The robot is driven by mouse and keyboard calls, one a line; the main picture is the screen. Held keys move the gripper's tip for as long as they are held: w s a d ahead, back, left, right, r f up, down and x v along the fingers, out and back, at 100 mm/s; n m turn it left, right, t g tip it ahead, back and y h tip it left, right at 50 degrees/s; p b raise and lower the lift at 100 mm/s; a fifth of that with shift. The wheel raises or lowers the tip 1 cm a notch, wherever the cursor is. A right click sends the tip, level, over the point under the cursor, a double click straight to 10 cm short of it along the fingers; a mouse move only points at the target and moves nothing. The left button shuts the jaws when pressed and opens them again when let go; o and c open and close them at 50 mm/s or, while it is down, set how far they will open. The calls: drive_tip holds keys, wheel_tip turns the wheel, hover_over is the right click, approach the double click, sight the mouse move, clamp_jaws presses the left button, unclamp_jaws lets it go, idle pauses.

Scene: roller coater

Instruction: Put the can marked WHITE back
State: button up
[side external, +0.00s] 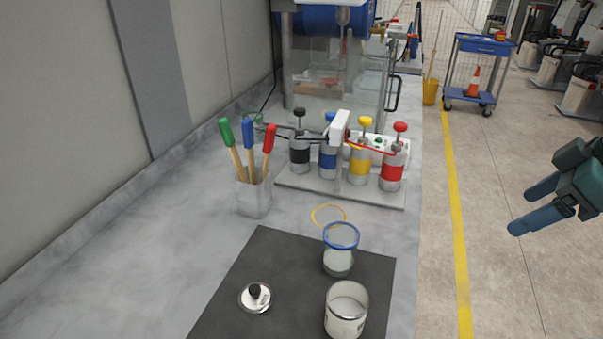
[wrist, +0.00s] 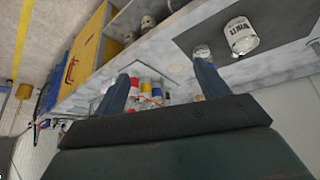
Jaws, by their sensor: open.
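The can marked WHITE (side external: 346,314) stands upright and open-topped on the dark mat (side external: 290,262), near the counter's front edge. In the wrist view the can (wrist: 241,38) shows its label at upper right. A lid with a black knob (side external: 255,297) lies on the mat to its left. A clear cup with a blue rim (side external: 339,255) stands just behind the can. My gripper (side external: 526,204) is open and empty, out over the floor to the right of the counter. In the wrist view my fingers (wrist: 162,86) are apart, with nothing between them.
A rack of black, blue, yellow and red pump cans (side external: 345,165) stands behind the mat. A holder (side external: 254,196) with green, blue and red handles is at left. A yellow ring (side external: 329,214) marks bare counter. The wrist view shows a shelf below with small cans (wrist: 147,23).

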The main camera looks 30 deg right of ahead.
drive_tip(key=s+d+r+m+h, duration=0.1)
drive_tip(key=s+d+m, duration=0.3)
drive_tip(key=shift+s+d+r+h, duration=0.15)
drive_tip(key=shift+r+h, duration=0.15)
drive_tip(key=shift+r, duration=0.1)
